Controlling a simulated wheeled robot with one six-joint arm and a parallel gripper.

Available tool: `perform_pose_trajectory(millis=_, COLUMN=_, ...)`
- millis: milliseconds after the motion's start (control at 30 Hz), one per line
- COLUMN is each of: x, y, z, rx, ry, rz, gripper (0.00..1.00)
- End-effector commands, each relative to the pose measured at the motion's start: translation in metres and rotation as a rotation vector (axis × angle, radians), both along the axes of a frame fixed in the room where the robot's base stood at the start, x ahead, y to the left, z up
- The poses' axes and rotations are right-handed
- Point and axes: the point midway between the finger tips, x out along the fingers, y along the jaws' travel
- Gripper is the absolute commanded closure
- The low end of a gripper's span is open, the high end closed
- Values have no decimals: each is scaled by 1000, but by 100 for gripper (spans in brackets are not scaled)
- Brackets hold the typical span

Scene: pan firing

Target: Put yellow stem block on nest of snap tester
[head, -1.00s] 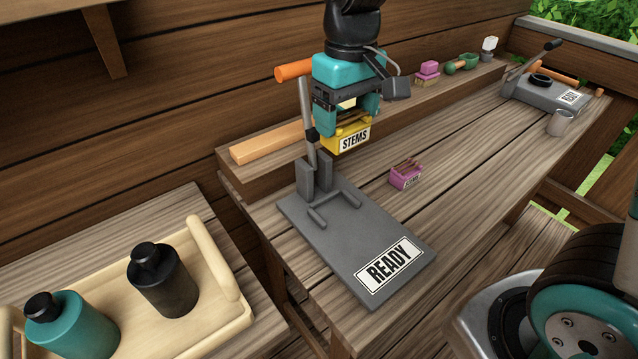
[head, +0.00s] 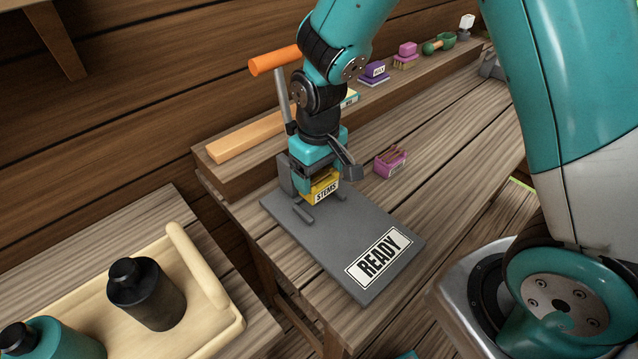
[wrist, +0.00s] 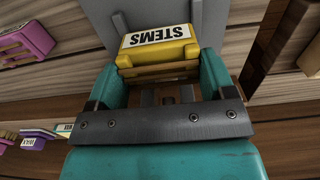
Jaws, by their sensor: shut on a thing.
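The yellow stem block (head: 322,187), with a white "STEMS" label, is between the teal fingers of my gripper (head: 318,180), which is shut on it. It also shows in the wrist view (wrist: 158,50), label side away from the palm, between both fingers (wrist: 160,85). The snap tester (head: 310,222) is a grey plate with a "READY" label, uprights and an orange-handled lever (head: 275,65). The block is low over the tester's rear part, by the nest's grey bars (head: 304,213). Whether it touches the nest cannot be told; my gripper hides part of it.
A pink block (head: 391,164) stands on the bench right of the tester. A purple block (head: 374,73) and other small items line the back ledge, with an orange bar (head: 240,140). A wooden tray (head: 205,275) with a black bottle (head: 146,292) and a teal bottle is at left.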

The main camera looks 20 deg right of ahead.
Motion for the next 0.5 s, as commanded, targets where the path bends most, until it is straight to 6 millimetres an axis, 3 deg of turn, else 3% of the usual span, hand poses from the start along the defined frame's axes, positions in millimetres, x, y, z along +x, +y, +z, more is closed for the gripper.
perform_pose_trajectory(millis=233, x=-1, y=-1, z=-33, rx=-1, ry=4, rz=-2, gripper=48)
perform_pose_trajectory(millis=500, x=0, y=-1, z=-38, rx=0, ry=-1, rz=-2, gripper=48)
